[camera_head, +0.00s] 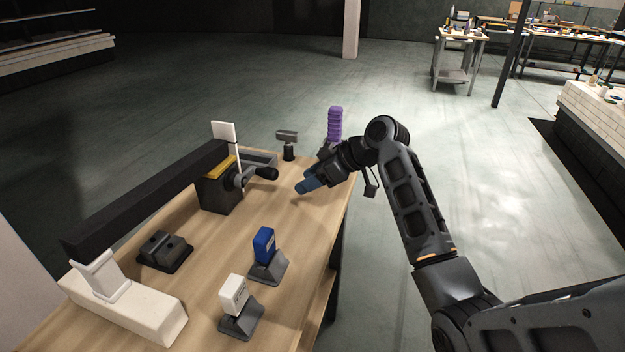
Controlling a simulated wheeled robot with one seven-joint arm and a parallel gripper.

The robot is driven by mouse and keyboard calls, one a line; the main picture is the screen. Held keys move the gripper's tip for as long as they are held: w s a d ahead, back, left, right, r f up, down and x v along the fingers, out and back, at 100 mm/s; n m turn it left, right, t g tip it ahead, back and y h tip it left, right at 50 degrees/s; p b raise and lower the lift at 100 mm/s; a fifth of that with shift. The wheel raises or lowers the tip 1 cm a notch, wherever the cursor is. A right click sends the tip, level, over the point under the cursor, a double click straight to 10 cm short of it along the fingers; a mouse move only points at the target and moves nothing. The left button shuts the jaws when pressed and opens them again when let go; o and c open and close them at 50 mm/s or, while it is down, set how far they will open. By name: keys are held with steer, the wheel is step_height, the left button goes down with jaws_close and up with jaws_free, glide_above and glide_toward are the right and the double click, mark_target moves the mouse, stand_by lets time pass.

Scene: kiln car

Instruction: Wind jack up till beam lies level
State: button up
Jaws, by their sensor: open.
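The dark beam (145,195) runs over the table from a white post on a pale base (130,308) at the near left to the jack's side at the back. The jack (217,192) is a dark box with a yellow top, under the beam's far end. Its crank ends in a black handle (266,172) pointing right. Whether the beam lies level is hard to tell from this angle. A white upright plate (226,133) stands behind the beam's far end. My gripper (306,185) is open, with bluish fingers, right of the crank handle and apart from it.
A blue block (264,244) and a white block (233,294) sit on dark stands at the table's front. A dark holder (165,250) lies under the beam. A purple ridged object (335,124) and a grey T-shaped piece (287,138) stand at the back. The middle tabletop (225,240) is clear.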

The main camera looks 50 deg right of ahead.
mark_target(278, 173)
steer(key=shift+w+a+b, duration=0.3)
steer(key=shift+w+a, duration=0.1)
steer(key=shift+w, duration=0.7)
steer(key=shift+w+a+b, duration=0.35)
steer(key=shift+w+a, duration=0.05)
steer(key=shift+w, duration=0.7)
steer(key=shift+w+a+b, duration=0.3)
steer(key=shift+w+a, duration=0.1)
steer(key=shift+w, duration=0.7)
steer(key=shift+w+a+p, duration=0.15)
steer(key=shift+w+p, duration=0.1)
steer(key=shift+p, duration=0.05)
steer(key=shift+c, duration=0.2)
steer(key=shift+r, duration=0.1)
jaws_close()
